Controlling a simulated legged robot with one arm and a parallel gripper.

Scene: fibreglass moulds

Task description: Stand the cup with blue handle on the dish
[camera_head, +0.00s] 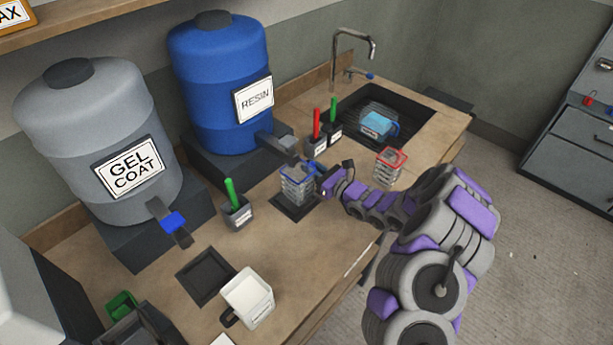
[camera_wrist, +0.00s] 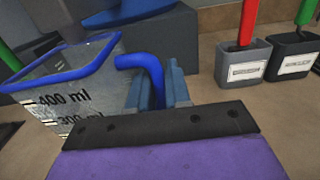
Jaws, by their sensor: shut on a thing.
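The cup with the blue handle (camera_head: 296,188) is clear, with a blue rim and dark volume marks. It looks upright in the head view, under the blue resin drum's tap. My gripper (camera_head: 319,176) comes from the right and is shut on its handle. In the wrist view the cup (camera_wrist: 72,88) is at the left and its blue handle (camera_wrist: 152,75) runs down between the jaws. A dark square dish (camera_head: 291,213) shows beneath the cup; I cannot tell whether they touch. Another dark square dish (camera_head: 207,277) lies empty at the front left.
A red-rimmed cup (camera_head: 389,166) stands right of my gripper. Pen holders (camera_head: 316,146) stand behind it, another (camera_head: 237,214) to the left. A white jug (camera_head: 248,296) is near the front edge. The sink (camera_head: 398,115) holds a blue item.

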